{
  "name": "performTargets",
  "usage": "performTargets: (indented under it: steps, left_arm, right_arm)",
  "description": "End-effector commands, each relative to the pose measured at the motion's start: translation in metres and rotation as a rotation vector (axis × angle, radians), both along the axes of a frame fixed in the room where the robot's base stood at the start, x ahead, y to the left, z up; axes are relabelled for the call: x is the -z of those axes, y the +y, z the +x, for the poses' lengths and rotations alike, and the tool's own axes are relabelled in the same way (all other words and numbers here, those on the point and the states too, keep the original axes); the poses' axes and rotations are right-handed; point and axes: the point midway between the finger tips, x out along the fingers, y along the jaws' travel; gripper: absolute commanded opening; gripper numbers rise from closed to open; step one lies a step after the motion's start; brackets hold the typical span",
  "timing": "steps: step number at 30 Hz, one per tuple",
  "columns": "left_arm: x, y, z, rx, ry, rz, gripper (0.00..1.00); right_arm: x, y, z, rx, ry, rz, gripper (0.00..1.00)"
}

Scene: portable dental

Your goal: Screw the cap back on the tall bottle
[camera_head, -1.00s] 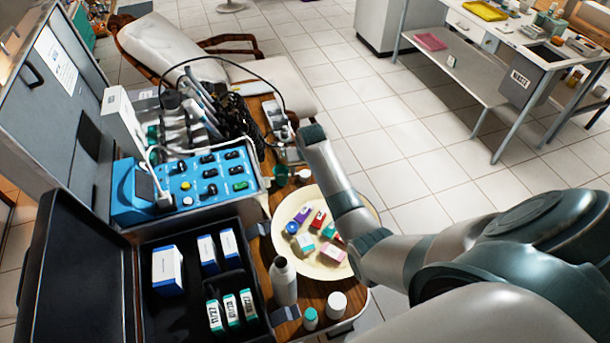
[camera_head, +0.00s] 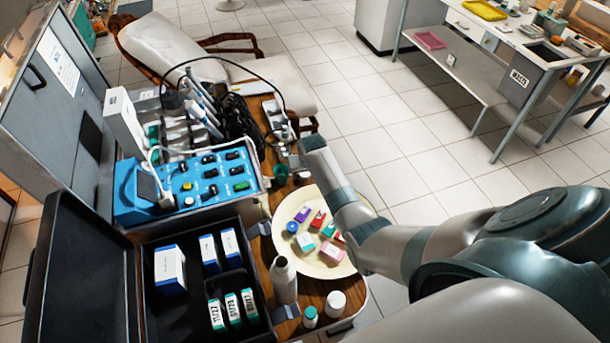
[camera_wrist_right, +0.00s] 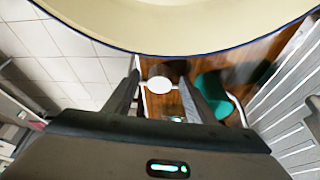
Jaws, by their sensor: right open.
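The tall bottle (camera_head: 284,282), pale grey with a narrow neck, stands upright on the wooden table in front of the round plate. I cannot make out a cap on it. My right gripper is beyond the plate in the head view, largely hidden by its own wrist. In the right wrist view the right gripper (camera_wrist_right: 159,78) is open, with a white round piece (camera_wrist_right: 160,84), possibly the cap, showing between its fingers over the wood. I cannot tell its distance from the fingers. A green cup (camera_wrist_right: 211,96) is beside the right-hand finger. My left gripper is out of view.
The cream plate (camera_head: 340,268) holds several small boxes and a blue round item (camera_head: 292,227). A teal-capped bottle (camera_head: 310,317) and a white bottle (camera_head: 336,303) stand right of the tall bottle. An open black case (camera_head: 190,327) and blue control unit (camera_head: 185,185) lie left.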

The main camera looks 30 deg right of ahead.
Motion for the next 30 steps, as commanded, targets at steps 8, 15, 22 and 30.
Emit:
performTargets:
  steps: [8,15,22,30]
  left_arm:
    - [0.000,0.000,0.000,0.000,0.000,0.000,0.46]
    - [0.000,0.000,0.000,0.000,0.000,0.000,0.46]
    - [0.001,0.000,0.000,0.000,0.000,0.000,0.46]
    - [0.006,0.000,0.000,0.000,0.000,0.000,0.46]
  right_arm:
    - [0.000,0.000,0.000,0.000,0.000,0.000,0.12]
    - [0.000,0.000,0.000,0.000,0.000,0.000,0.07]
    - [-0.001,0.000,0.000,0.000,0.000,0.000,0.07]
    - [-0.017,0.000,0.001,0.000,-0.003,0.000,0.07]
